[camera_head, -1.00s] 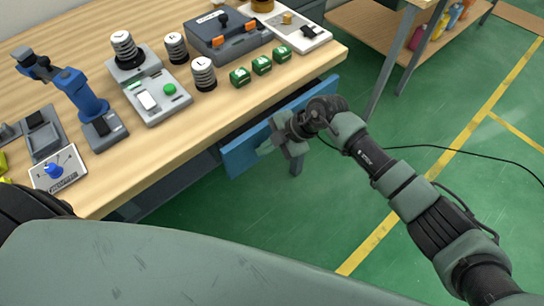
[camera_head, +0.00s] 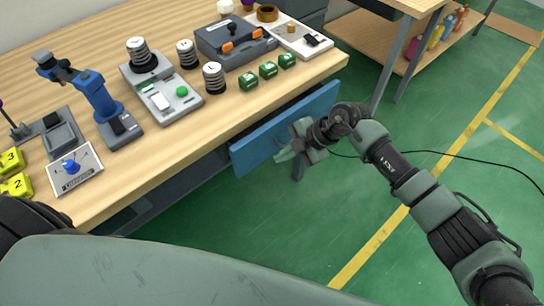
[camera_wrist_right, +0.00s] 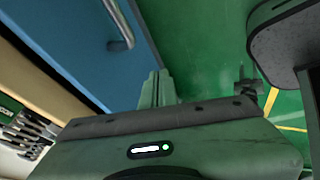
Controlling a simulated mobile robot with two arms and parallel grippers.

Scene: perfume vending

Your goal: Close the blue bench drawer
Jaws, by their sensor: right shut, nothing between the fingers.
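The blue drawer front (camera_head: 262,147) sits below the front edge of the wooden bench (camera_head: 215,120), close to it. Any small gap left behind it is hard to judge. In the right wrist view the blue front (camera_wrist_right: 65,40) fills the upper left, with a metal bar handle (camera_wrist_right: 122,28) on it. A dark strip lies between the front and the wooden edge. My right gripper (camera_head: 282,157) is in front of the panel, shut and empty. Its fingertips (camera_wrist_right: 157,80) are together beside the panel's edge, off the handle; contact is unclear. My left gripper is out of view.
The bench top holds a blue robot-like stand (camera_head: 95,95), a grey button panel (camera_head: 160,90), a dark case (camera_head: 235,45) and several green cubes (camera_head: 268,69). A shelf (camera_head: 385,35) with bottles stands at the upper right. Green floor (camera_head: 300,225) is open around my right arm.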

